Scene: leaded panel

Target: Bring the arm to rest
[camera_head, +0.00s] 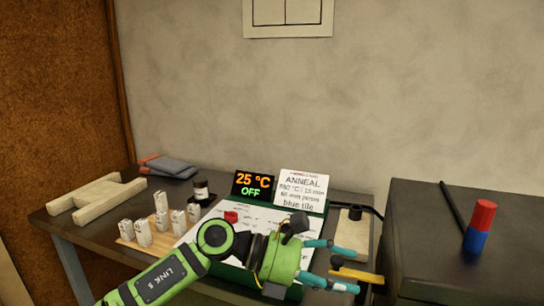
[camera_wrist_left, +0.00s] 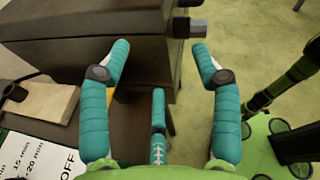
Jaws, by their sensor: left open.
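My left arm (camera_head: 165,278) reaches in from the lower left over the front of the dark bench. My left gripper (camera_head: 345,265) is at the bench's right front, beside the dark box. Its teal fingers are spread. In the left wrist view the gripper (camera_wrist_left: 163,75) is open with nothing between the fingers. Beyond the fingers are the side of the dark box and the floor. My right gripper does not show.
The dark box (camera_head: 420,225) on the right bears a red and blue cylinder (camera_head: 479,226) and a thin dark rod (camera_head: 452,208). Several pale blocks (camera_head: 161,212), a small jar (camera_head: 201,192) and a 25 °C OFF display (camera_head: 253,185) stand on the bench. Open floor (camera_wrist_left: 260,40) shows right of the box.

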